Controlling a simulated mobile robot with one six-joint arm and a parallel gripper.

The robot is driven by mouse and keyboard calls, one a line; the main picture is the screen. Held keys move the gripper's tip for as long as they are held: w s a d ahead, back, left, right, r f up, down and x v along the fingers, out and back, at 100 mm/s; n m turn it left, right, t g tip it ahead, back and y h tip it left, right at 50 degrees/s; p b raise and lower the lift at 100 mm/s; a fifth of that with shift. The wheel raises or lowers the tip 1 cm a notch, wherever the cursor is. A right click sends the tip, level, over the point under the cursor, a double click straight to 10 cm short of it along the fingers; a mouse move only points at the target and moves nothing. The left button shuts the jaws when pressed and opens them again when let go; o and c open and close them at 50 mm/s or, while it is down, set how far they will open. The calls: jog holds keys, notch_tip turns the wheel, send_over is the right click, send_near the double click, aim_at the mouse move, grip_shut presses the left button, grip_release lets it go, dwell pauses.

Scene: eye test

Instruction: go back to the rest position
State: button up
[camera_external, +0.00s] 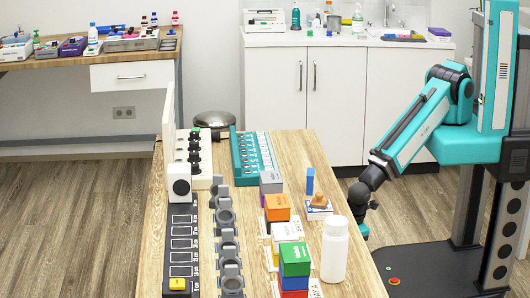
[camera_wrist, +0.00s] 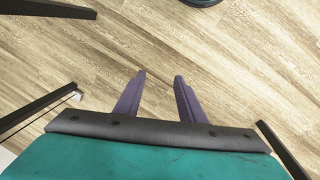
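My gripper (camera_external: 362,212) hangs at the end of my teal and white arm, to the right of the wooden table (camera_external: 205,285), near its right edge. In the wrist view its two purple fingers (camera_wrist: 158,88) stand apart with only wooden floor showing between them. It holds nothing. In the external view the fingers are small and partly hidden beside the dark wrist.
A white bottle (camera_external: 334,250) stands on the table close to my gripper. Left of it are stacked coloured boxes (camera_external: 294,257), a blue block (camera_external: 310,181) and a teal rack (camera_external: 240,160). White cabinets (camera_external: 335,95) stand behind.

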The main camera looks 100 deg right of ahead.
jog(key=s+d+f+m+g+y+p, duration=0.1)
jog(key=s+d+m+g, duration=0.1)
jog(key=s+d, duration=0.5)
jog(key=s+d+f+m+g+p, duration=0.1)
jog(key=s+d+f+m+g, duration=0.1)
jog(key=s+d+g, duration=0.2)
jog(key=s+d, duration=0.3)
jog(key=d, duration=0.4)
jog(key=shift+s+d+f+g+y, duration=0.2)
jog(key=shift+d+g+y, duration=0.1)
jog(key=shift+y, duration=0.1)
